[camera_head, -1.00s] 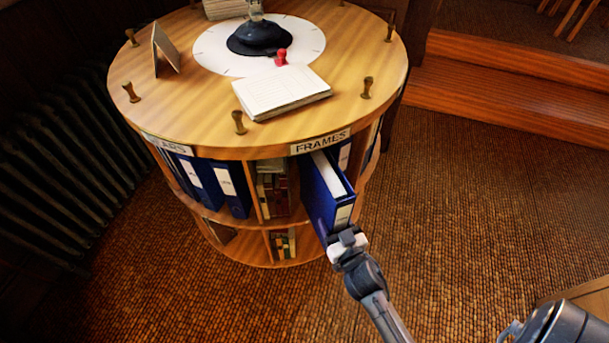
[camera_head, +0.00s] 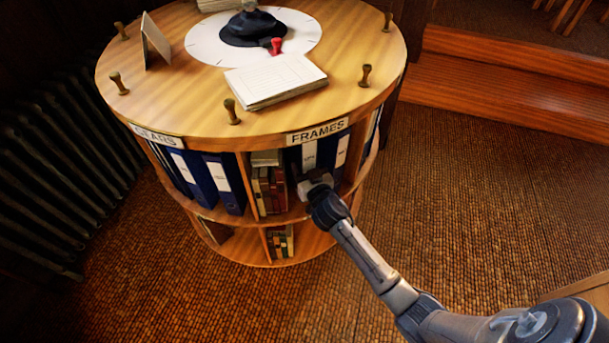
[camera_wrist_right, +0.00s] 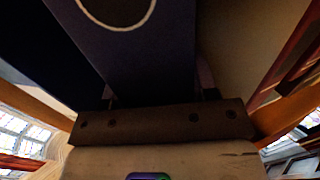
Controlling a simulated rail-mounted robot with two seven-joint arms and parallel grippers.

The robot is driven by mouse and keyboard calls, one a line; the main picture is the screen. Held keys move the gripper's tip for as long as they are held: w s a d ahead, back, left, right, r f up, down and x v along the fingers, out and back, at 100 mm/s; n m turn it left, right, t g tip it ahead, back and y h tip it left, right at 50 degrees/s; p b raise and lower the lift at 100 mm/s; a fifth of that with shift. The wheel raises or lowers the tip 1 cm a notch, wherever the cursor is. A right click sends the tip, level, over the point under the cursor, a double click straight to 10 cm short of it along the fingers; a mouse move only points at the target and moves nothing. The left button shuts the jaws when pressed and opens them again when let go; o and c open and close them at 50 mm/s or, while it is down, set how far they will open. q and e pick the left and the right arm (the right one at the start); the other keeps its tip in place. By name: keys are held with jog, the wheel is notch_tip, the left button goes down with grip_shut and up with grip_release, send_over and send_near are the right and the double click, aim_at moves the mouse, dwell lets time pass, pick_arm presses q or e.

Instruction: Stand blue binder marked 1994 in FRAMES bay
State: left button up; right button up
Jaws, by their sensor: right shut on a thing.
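The blue binder (camera_head: 304,158) stands upright in the bay under the FRAMES label (camera_head: 317,133), at its left side. Its small spine label is too small to read, so I cannot confirm 1994. My right gripper (camera_head: 314,183) is at the bay mouth, shut on the lower part of the binder's spine. In the right wrist view the binder (camera_wrist_right: 150,55) fills the space between the fingers (camera_wrist_right: 160,97), with part of a pale ring on its spine. The gripper hides the binder's lower end. My left gripper is not in view.
Another blue binder (camera_head: 340,150) stands to the right in the same bay. Books (camera_head: 270,189) fill the compartment to the left, and blue binders (camera_head: 213,180) stand under the GEARS label (camera_head: 158,136).

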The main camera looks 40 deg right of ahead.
notch_tip(320, 180, down, 3)
jog(key=shift+w+f+b, duration=0.1)
jog(key=shift+f+b, duration=0.1)
jog(key=shift+b, duration=0.95)
jog(key=shift+f, duration=0.2)
jog(key=o, duration=1.3)
jog(key=shift+r, duration=0.1)
jog(key=p+v, duration=0.2)
jog(key=v, duration=1)
